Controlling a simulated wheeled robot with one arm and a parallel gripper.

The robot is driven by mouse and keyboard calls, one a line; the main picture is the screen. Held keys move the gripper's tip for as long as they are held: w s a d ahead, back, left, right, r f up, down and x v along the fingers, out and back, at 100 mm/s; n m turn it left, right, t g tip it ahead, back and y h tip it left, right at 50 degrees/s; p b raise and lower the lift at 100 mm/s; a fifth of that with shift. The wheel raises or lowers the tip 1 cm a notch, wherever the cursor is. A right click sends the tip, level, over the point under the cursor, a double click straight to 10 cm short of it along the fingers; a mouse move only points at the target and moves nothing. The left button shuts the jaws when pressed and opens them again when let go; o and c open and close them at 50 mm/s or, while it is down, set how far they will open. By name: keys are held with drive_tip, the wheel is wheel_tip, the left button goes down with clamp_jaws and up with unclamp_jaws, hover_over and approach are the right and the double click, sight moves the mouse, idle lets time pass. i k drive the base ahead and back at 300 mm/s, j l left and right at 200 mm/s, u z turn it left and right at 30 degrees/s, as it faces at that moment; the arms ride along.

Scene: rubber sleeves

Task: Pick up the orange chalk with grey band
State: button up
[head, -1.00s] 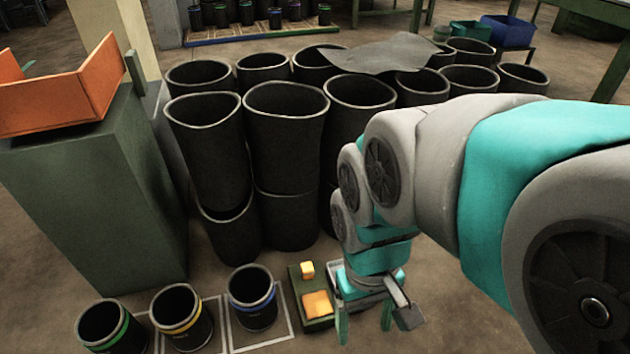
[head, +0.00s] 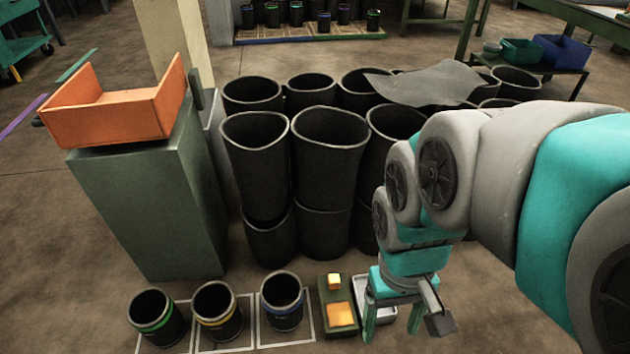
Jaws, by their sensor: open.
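I cannot make out an orange chalk with a grey band in the head view. My gripper (head: 392,324) points down at the lower right of centre, its two green fingers apart with nothing visible between them. It is just right of a dark green box (head: 338,291) that has a small yellow-orange block (head: 334,282) and a flat orange square (head: 342,314) on top. A pale grey tray (head: 361,291) is partly hidden behind my gripper.
Black rubber sleeves (head: 330,160) stand in a stacked group, a grey sheet (head: 430,83) over some. Three banded black cups (head: 282,302) stand in white floor outlines at the front. An orange open bin (head: 112,118) sits on a green cabinet (head: 150,205) at left. Floor (head: 500,290) right of my gripper is clear.

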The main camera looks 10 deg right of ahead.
sight(333, 282)
drive_tip(key=i, duration=0.1)
drive_tip(key=k, duration=0.35)
drive_tip(key=i, duration=0.4)
drive_tip(key=j+z, duration=0.15)
drive_tip(key=z, duration=0.2)
drive_tip(key=j+z, duration=0.1)
drive_tip(key=z, duration=0.25)
drive_tip(key=k+j+z, duration=0.5)
drive_tip(key=k+j, duration=0.65)
drive_tip(key=j, duration=0.1)
